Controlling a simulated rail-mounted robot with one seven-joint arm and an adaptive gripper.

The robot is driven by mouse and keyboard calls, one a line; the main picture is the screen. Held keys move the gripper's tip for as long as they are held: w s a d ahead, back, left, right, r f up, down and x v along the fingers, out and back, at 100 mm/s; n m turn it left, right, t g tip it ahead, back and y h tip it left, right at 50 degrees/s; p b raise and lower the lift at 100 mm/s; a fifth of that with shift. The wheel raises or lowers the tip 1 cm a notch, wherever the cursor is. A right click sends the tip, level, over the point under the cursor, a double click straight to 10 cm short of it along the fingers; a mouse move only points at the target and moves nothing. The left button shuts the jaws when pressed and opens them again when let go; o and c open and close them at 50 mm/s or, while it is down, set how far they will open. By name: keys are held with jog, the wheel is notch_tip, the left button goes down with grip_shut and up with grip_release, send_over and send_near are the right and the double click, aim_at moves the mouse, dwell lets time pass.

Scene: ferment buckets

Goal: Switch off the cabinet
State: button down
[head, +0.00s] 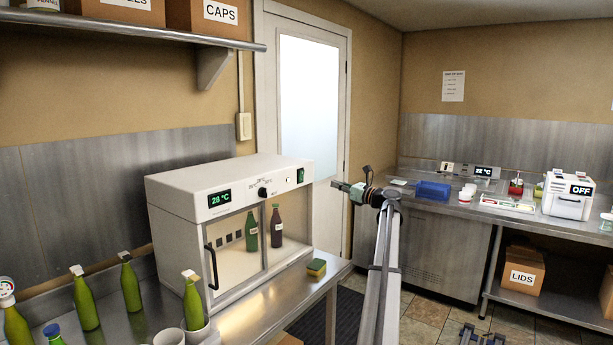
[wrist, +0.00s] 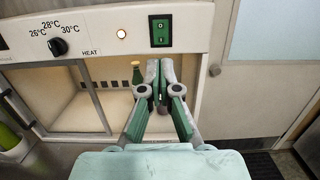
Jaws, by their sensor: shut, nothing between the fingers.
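The white cabinet (head: 182,204) stands on the left steel bench. Its display (head: 219,198) reads 28 °C, and two bottles stand inside behind the glass front. A green rocker switch (head: 300,175) is at the right end of its top panel; it also shows in the wrist view (wrist: 161,30), above my fingertips. A dial (wrist: 58,47) and a lit round lamp (wrist: 121,33) sit left of the switch. My gripper (head: 336,186) is shut and empty, just right of the cabinet front in the head view. In the wrist view its fingertips (wrist: 159,70) are below the switch, apart from it in the picture.
Green bottles (head: 86,303) stand on the bench left of the cabinet. A shelf (head: 150,33) with boxes hangs above. A white door (head: 312,110) is behind. Another bench with items is at right.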

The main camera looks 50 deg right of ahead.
aim_at(302, 173)
jog(key=shift+w, duration=0.15)
jog(key=w+p, duration=0.1)
jog(key=w, duration=0.3)
jog(key=w+r+p, duration=0.1)
jog(key=w, duration=0.3)
jog(key=w+p, duration=0.1)
jog(key=w, duration=0.3)
jog(key=shift+w+a+r+p, duration=0.1)
jog(key=shift+w+r+p, duration=0.15)
jog(key=shift+r+p, duration=0.1)
jog(key=shift+w, duration=0.6)
